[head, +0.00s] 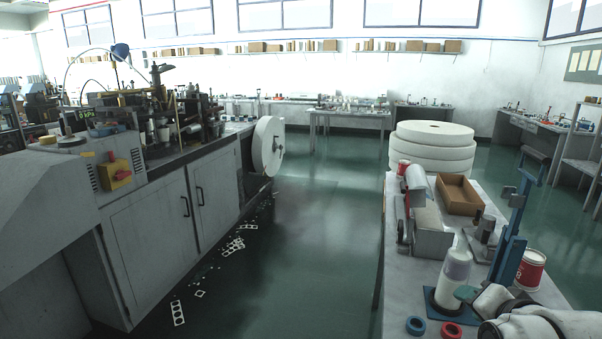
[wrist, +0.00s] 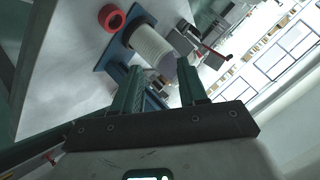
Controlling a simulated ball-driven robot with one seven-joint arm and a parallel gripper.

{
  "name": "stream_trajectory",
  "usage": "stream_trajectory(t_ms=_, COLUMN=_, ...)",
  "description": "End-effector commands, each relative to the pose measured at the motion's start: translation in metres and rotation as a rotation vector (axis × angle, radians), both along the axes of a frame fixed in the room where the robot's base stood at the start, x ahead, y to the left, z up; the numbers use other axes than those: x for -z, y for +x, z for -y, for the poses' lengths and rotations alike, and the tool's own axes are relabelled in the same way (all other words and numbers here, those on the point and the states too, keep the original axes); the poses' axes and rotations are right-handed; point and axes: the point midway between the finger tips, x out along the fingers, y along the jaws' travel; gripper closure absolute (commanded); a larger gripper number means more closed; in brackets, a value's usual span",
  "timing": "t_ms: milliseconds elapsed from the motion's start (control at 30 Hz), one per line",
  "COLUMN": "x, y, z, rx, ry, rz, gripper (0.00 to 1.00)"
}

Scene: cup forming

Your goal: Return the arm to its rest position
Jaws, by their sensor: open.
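My gripper (head: 468,293) is over the near part of the right-hand bench in the head view, its green finger just right of a white stack of cups (head: 453,278). In the wrist view my gripper (wrist: 160,68) has its two green fingers spread apart. The ribbed white stack (wrist: 152,45) shows beyond the fingertips, with nothing seen held between them. The stack stands on a blue base (head: 432,303). I cannot tell whether a finger touches it. My white arm enters from the lower right of the head view and hides part of the bench.
A blue upright press (head: 512,235) and a red can (head: 530,270) stand close to my arm. A cardboard box (head: 460,195) sits farther back. The green aisle floor (head: 320,240) is mostly clear.

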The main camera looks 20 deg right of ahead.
Motion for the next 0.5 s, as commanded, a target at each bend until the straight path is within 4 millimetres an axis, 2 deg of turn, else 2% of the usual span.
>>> stream_trajectory(t_ms=33, x=0.033, y=-0.011, z=-0.013, rx=-0.07, ry=-0.042, rz=-0.105, gripper=0.58)
stream_trajectory(t_ms=167, x=0.105, y=-0.045, z=-0.046, rx=-0.271, ry=-0.139, rz=-0.346, gripper=0.58)
stream_trajectory(t_ms=300, x=0.176, y=-0.098, z=-0.083, rx=-0.512, ry=-0.213, rz=-0.585, gripper=0.58)
stream_trajectory(t_ms=400, x=0.217, y=-0.142, z=-0.108, rx=-0.687, ry=-0.242, rz=-0.729, gripper=0.58)
stream_trajectory(t_ms=500, x=0.245, y=-0.182, z=-0.128, rx=-0.837, ry=-0.253, rz=-0.835, gripper=0.58)
